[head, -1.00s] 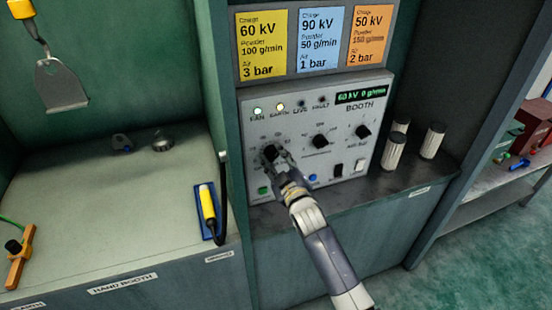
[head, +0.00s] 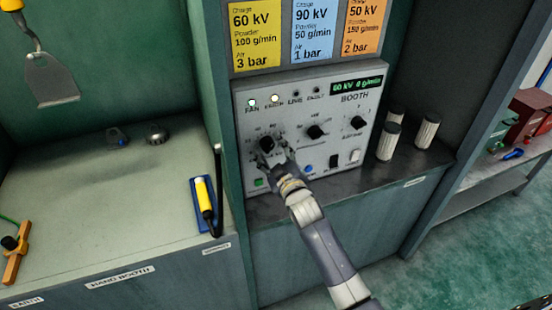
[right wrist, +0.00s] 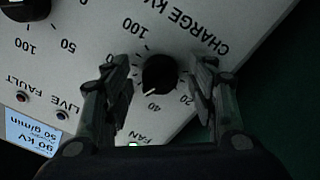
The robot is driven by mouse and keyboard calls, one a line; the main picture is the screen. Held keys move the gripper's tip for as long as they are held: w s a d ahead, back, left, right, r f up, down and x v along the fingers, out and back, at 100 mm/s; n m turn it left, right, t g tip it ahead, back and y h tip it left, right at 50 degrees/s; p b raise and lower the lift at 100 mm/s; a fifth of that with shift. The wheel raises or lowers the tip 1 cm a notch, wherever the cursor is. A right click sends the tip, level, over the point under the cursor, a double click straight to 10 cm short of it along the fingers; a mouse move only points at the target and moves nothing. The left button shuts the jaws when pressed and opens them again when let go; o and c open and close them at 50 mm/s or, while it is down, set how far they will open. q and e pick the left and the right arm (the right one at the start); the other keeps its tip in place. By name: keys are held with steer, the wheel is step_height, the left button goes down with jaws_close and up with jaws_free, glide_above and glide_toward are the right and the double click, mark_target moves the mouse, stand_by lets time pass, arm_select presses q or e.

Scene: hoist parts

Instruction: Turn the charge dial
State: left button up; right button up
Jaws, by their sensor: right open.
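The charge dial (head: 267,143) is a black round knob at the left of the grey booth panel (head: 355,115). It also shows in the right wrist view (right wrist: 159,74), with a white pointer mark near the 40 on its scale. My right gripper (head: 272,159) is open just in front of the dial. In the right wrist view its two fingers (right wrist: 161,80) stand apart on either side of the dial, with gaps showing. The green display (head: 357,85) reads 60 kV 0 g/min. My left gripper is out of view.
Two more black knobs, the middle one (head: 316,131) and the right one (head: 357,122), sit on the panel. White ribbed cylinders (head: 388,141) stand on the ledge to the right. Yellow, blue and orange setting cards (head: 319,36) hang above. A yellow-handled tool (head: 203,196) lies at left.

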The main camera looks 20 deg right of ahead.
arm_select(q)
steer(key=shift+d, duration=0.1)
arm_select(e)
steer(key=s, duration=1.1)
steer(key=shift+s+d, duration=0.2)
steer(key=shift+s, duration=0.15)
steer(key=shift+f, duration=0.1)
